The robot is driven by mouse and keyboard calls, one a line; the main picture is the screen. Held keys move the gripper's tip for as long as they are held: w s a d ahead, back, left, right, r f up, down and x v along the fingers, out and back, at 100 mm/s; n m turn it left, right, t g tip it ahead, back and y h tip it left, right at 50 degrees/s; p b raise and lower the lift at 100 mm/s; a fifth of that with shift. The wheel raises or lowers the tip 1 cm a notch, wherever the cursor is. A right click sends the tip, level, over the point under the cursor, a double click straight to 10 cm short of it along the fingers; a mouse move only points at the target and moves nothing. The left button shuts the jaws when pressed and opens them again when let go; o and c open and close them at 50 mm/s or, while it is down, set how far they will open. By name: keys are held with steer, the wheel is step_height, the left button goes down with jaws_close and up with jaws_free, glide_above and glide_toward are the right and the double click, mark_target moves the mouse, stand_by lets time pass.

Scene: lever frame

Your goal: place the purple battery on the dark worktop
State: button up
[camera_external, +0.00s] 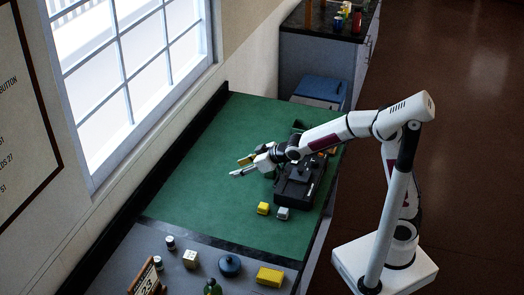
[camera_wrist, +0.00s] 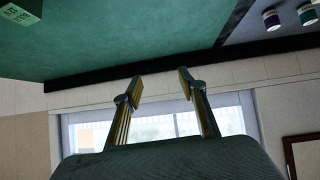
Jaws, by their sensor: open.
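My gripper (camera_external: 241,167) is open with nothing between its fingers, held above the green worktop left of the black device. In the wrist view its two fingers (camera_wrist: 160,86) point toward the wall and window. I cannot clearly make out a purple battery. Two small banded cylinders, one (camera_wrist: 272,19) and another (camera_wrist: 307,14), stand on the grey surface at the top right of the wrist view, apart from my gripper. They also show in the external view, one (camera_external: 170,242) and the other (camera_external: 190,258); their exact colours are unclear. A dark worktop (camera_external: 305,43) is at the back.
The black device (camera_external: 297,190) stands under my arm. Yellow (camera_external: 263,208) and pale (camera_external: 283,213) blocks lie in front of it. The grey surface holds a cube (camera_external: 190,258), a dark round pot (camera_external: 229,265) and a yellow block (camera_external: 269,277). The green worktop (camera_external: 190,190) is clear at left.

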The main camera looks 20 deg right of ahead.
steer(key=s+a+f+n+g+y, duration=0.1)
steer(key=s+a+f, duration=0.15)
steer(key=a, duration=0.45)
steer(key=s+a+f+n+y, duration=0.1)
steer(key=s+a+f, duration=0.15)
steer(key=a, duration=0.45)
steer(key=n+g+y, duration=0.2)
steer(key=n+y, duration=0.1)
glide_toward(173, 239)
steer(key=w+f, duration=0.1)
steer(key=w+a+f, duration=0.1)
steer(key=w, duration=0.1)
steer(key=shift+a, duration=0.25)
steer(key=shift+w+a, duration=0.1)
steer(key=shift+x, duration=1.2)
steer(key=shift+a+f, duration=0.1)
steer(key=shift+f, duration=0.05)
steer(key=shift+w+a+f, duration=0.1)
steer(key=shift+a+f, duration=0.25)
steer(key=shift+a, duration=0.25)
steer(key=shift+a+f, duration=0.3)
steer(key=shift+a, duration=0.3)
steer(key=shift+x, duration=1.1)
